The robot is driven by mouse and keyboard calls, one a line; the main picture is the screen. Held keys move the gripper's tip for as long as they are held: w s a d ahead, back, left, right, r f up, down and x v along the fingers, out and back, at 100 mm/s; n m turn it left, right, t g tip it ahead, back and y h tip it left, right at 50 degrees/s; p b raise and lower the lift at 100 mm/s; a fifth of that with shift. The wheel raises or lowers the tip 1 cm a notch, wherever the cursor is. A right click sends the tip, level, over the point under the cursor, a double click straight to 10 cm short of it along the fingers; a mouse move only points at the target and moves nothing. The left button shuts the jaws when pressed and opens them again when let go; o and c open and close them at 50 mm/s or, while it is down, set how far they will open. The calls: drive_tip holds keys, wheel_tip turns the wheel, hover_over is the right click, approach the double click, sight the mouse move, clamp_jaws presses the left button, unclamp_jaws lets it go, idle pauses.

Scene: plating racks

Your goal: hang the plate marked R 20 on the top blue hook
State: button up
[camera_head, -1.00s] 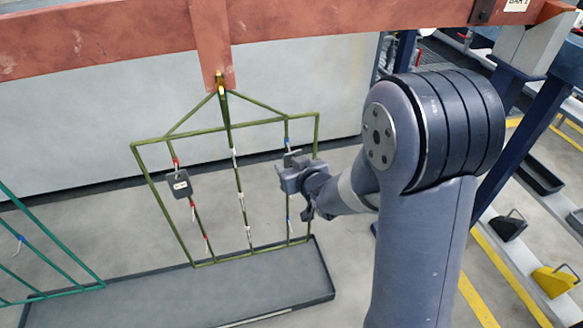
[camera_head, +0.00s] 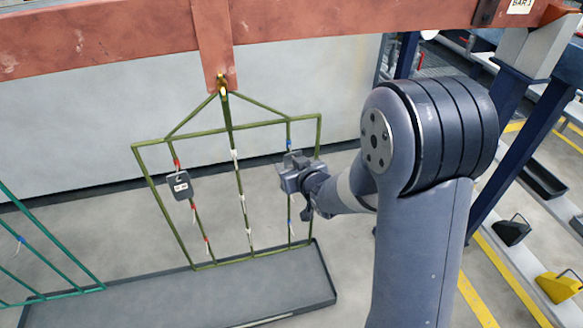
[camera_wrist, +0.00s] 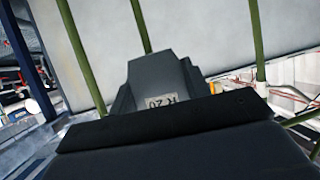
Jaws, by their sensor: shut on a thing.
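The plate marked R 20 (camera_wrist: 150,78) is dark grey, and its label reads upside down in the wrist view. My gripper (camera_head: 290,170) is shut on it, beside the right-hand upright of the olive-green rack (camera_head: 225,127). In the head view the plate is largely hidden by my gripper. The top blue hook (camera_head: 289,145) shows as a blue mark on that upright, just above my gripper. I cannot tell whether the plate touches the hook. A lower blue mark (camera_head: 290,199) shows below my gripper.
Another dark plate (camera_head: 180,185) hangs at the left upright's red mark. White marks line the middle upright. A grey tray (camera_head: 270,289) lies below the rack, and a green rack (camera_head: 45,250) stands left. A rust-red beam (camera_head: 110,45) crosses above.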

drive_tip(key=shift+w+a+f+b, duration=0.1)
drive_tip(key=shift+w+f+b, duration=0.15)
drive_tip(key=shift+b, duration=0.1)
idle(0.3)
idle(0.4)
drive_tip(key=o, duration=1.2)
drive_tip(key=shift+c, duration=0.2)
drive_tip(key=shift+s, duration=0.1)
drive_tip(key=p+v, duration=0.2)
drive_tip(key=v, duration=0.8)
drive_tip(key=shift+s+r, duration=0.25)
drive_tip(key=shift+s, duration=0.05)
